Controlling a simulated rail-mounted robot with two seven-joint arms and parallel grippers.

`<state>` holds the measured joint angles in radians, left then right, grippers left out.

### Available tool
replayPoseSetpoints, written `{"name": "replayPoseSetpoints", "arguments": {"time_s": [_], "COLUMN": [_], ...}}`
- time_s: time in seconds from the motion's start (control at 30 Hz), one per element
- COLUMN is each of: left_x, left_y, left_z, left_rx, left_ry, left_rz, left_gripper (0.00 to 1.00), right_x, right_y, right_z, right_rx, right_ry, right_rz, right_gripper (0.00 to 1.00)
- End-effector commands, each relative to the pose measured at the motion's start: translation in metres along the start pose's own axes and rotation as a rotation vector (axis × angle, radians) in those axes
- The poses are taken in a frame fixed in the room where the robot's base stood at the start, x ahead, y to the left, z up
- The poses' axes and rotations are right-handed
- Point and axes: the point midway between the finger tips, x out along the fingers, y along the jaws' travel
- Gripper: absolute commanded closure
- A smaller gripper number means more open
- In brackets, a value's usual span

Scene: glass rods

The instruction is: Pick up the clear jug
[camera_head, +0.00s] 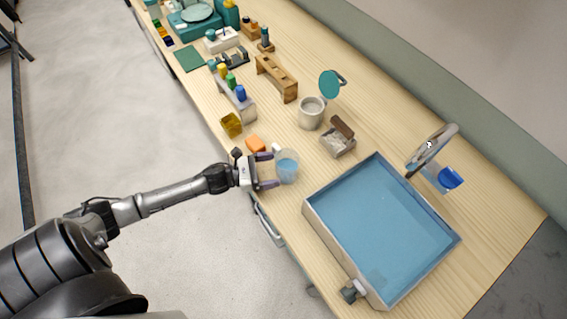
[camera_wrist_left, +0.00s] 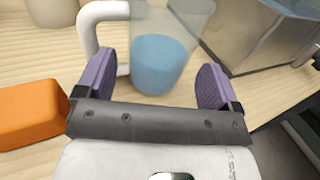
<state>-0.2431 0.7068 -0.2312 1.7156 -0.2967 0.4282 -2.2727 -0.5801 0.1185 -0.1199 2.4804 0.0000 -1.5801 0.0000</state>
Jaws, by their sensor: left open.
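The clear jug (camera_head: 287,168) stands upright on the wooden bench near its front edge, with blue liquid in its lower part. In the left wrist view the jug (camera_wrist_left: 165,50) is straight ahead, its white handle (camera_wrist_left: 88,30) on the left side. My left gripper (camera_head: 267,170) is open at the jug's near side. In the left wrist view its purple-padded fingers (camera_wrist_left: 155,80) are apart, one to each side of the jug's lower body; the left finger is close to the handle. I cannot tell whether either finger touches it. My right gripper is not in view.
An orange block (camera_head: 255,144) lies close beside the left gripper; a yellow container (camera_head: 231,125) is beyond it. A large blue-floored basin (camera_head: 385,225) stands right of the jug. A white pot (camera_head: 311,112) and a small box (camera_head: 338,142) stand behind it.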

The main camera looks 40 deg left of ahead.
Motion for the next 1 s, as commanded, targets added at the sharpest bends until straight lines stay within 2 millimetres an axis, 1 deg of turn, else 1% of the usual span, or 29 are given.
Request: {"name": "replayPoseSetpoints", "arguments": {"time_s": [0.1, 0.3, 0.43, 0.7, 1.0], "left_x": [0.017, 0.039, 0.045, 0.046, 0.046], "left_y": [0.0, -0.001, -0.001, -0.001, -0.001], "left_z": [0.001, 0.001, 0.001, 0.001, 0.001], "left_rx": [0.001, 0.0, 0.001, 0.0, 0.0], "left_ry": [-0.002, -0.002, 0.0, 0.0, 0.0], "left_rz": [-0.001, -0.001, 0.0, 0.0, 0.0], "left_gripper": [0.13, 0.13, 0.13, 0.14, 0.42], "right_x": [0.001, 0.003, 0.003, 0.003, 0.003], "right_y": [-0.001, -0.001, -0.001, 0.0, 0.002], "right_z": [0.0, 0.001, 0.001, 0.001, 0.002], "right_rx": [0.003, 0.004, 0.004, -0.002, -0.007], "right_ry": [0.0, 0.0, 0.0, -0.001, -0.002], "right_rz": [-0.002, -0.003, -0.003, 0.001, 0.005], "right_gripper": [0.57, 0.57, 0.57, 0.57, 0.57]}}
